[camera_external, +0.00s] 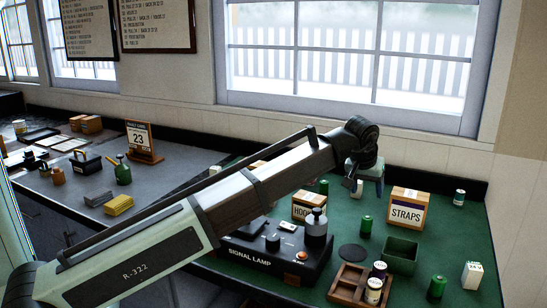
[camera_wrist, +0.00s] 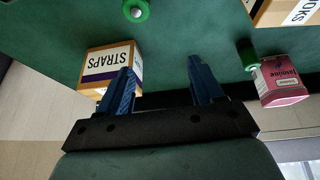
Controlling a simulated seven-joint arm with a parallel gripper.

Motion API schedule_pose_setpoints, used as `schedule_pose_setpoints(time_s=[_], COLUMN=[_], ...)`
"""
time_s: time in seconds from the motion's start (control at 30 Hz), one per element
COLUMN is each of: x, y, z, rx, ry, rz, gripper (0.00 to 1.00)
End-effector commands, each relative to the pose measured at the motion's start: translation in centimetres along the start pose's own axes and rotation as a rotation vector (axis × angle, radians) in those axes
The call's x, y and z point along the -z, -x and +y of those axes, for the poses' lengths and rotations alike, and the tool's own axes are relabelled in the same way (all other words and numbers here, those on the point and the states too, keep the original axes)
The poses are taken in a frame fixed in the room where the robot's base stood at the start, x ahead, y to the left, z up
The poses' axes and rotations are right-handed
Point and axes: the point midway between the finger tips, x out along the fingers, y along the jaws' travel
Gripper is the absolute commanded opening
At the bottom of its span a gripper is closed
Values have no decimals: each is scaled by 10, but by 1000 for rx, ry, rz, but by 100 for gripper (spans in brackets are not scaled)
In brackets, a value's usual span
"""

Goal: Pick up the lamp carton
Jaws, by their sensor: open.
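No carton with a readable lamp label shows in either view. A carton marked STRAPS (camera_external: 407,210) stands on the green bench top at the right; it also shows in the wrist view (camera_wrist: 110,66), upside down beside the left finger. A carton marked HOOKS (camera_external: 308,206) is partly hidden by my arm; its corner shows in the wrist view (camera_wrist: 290,12). A tan carton top (camera_external: 258,166) peeks out behind my arm, its label hidden. My gripper (camera_external: 357,186) is above the bench, left of the STRAPS carton. In the wrist view my gripper (camera_wrist: 160,66) is open, with nothing between its fingers.
A black signal lamp box (camera_external: 262,262) stands in front of HOOKS. Nearby are a green battery (camera_external: 366,225), a green open bin (camera_external: 401,254) and a wooden tray (camera_external: 346,284) with jars. A pink Jasmine tin (camera_wrist: 281,82) stands near the right finger. Bench surface between the fingers is bare.

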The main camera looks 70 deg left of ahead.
Motion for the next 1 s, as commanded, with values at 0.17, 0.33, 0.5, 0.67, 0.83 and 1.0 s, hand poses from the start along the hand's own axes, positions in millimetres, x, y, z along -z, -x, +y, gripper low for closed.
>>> schedule_pose_setpoints(time_s=[0.17, 0.33, 0.5, 0.67, 0.83, 1.0], x=[16, 21, 20, 16, 12, 4], y=[4, 13, 27, 39, 45, 32], z=[-86, -162, -229, -272, -292, -296], rx=[53, 85, 97, 97, 93, 93], ry=[58, 104, 143, 169, 179, 179], rz=[-114, -227, -332, -405, -441, -449], gripper=[66, 66, 66, 66, 66, 66])
